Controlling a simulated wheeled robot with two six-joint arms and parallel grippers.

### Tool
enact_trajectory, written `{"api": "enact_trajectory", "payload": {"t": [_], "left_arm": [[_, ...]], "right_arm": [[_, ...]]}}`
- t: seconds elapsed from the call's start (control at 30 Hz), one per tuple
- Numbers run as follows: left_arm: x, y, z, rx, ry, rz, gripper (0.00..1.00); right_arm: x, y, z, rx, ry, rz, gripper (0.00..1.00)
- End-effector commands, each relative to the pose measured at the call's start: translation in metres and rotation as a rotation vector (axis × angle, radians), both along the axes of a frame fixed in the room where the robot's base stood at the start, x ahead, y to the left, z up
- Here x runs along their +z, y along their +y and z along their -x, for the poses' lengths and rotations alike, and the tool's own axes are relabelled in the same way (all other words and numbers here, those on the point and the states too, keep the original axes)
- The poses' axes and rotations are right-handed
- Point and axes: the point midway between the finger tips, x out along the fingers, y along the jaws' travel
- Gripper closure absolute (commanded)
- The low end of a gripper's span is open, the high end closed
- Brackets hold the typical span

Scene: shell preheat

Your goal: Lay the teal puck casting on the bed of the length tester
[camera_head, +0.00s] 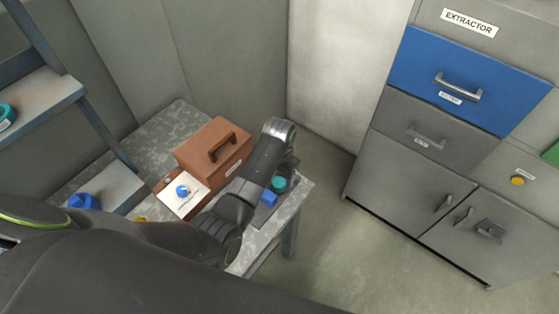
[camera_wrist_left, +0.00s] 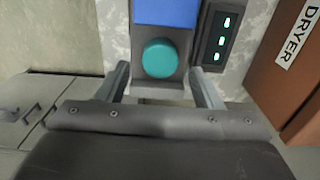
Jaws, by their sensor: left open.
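The teal puck casting (camera_head: 278,184) lies on the grey bed of a small device at the front right of the table. In the left wrist view the puck (camera_wrist_left: 160,58) is a round teal disc on the bed (camera_wrist_left: 158,88), just in front of a blue block (camera_wrist_left: 165,12). The device, apparently the length tester, has a dark panel (camera_wrist_left: 219,42) with several green lights; no name on it is readable. My left gripper (camera_wrist_left: 159,72) is open, its fingers on either side of the puck with gaps. In the head view this gripper (camera_head: 287,166) partly covers the device. My right gripper is not in view.
A brown box (camera_head: 208,155) labelled DRYER in the wrist view stands beside the device. A white plate (camera_head: 187,205) with a blue piece is near it. Shelves at left hold a teal piece (camera_head: 6,117) and a blue piece (camera_head: 82,200). Cabinets (camera_head: 410,180) stand right, across clear floor.

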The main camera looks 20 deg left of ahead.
Motion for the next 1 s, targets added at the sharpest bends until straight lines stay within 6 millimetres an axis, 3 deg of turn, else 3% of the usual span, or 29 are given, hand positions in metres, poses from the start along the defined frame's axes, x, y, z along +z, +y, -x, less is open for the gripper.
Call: {"api": "enact_trajectory", "payload": {"t": [0.3, 0.5, 1.0], "left_arm": [[0.063, 0.0, -0.001, -0.001, -0.005, 0.001, 0.4], [0.086, 0.0, 0.0, 0.0, -0.001, -0.001, 0.4], [0.091, 0.0, 0.0, 0.0, 0.001, 0.0, 0.4]], "right_arm": [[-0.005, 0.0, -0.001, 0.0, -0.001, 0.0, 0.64], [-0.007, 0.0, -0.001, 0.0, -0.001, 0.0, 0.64], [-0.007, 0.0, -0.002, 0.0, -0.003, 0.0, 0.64]]}}
